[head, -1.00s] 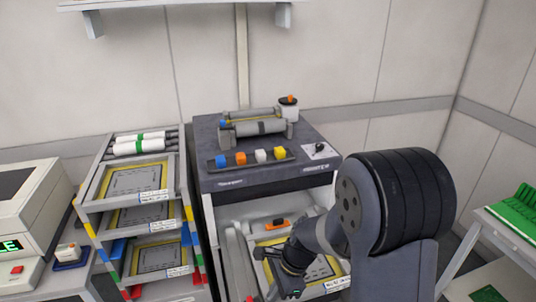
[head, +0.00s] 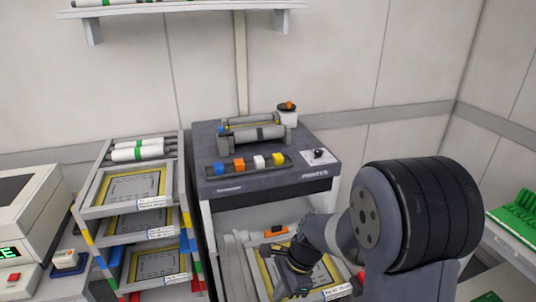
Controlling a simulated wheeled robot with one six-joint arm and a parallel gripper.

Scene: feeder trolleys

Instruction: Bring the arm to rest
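My arm rises at the lower right of the head view, its large dark joint in front. My gripper (head: 285,277) hangs low over the yellow-edged framed tray (head: 262,272) in the bay under the dark-topped machine (head: 222,185). The fingers are dark and small, partly hidden by the wrist, so I cannot tell whether they are apart or hold anything.
A rack of stacked framed trays (head: 100,203) stands left of the machine. A white device with a green display (head: 22,215) is at far left. A shelf (head: 185,10) hangs on the wall above. Green boards (head: 515,228) lie on a trolley at right.

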